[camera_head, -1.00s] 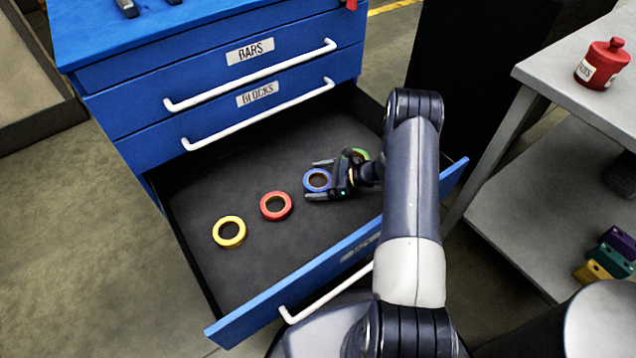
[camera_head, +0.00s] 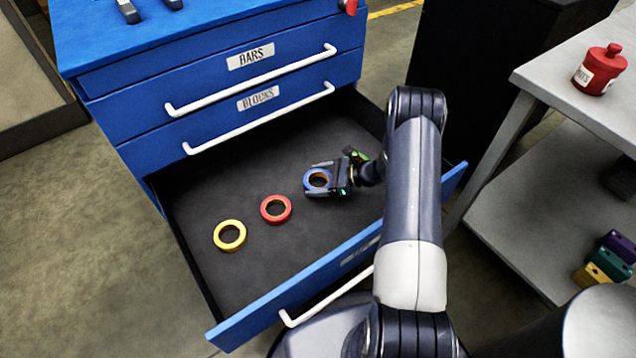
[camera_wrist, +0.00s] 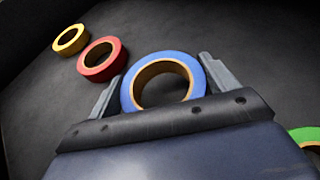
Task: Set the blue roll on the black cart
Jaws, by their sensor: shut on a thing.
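The blue roll (camera_head: 318,179) is a ring of blue tape with a brown core in the open bottom drawer (camera_head: 240,270). My gripper (camera_head: 318,180) is shut on it, with one finger on each side. In the wrist view the blue roll (camera_wrist: 165,80) sits between the two fingers of my gripper (camera_wrist: 155,80). I cannot tell whether it still touches the drawer floor. No thing in view can be surely told as the black cart; a large black box-like body (camera_head: 480,70) stands behind the drawer at the right.
A red roll (camera_head: 276,209) and a yellow roll (camera_head: 230,235) lie left of my gripper in the drawer. A green roll (camera_wrist: 306,136) is close at the right. A grey table (camera_head: 560,85) with a red pot (camera_head: 600,70) stands at the right. The drawer's walls surround my gripper.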

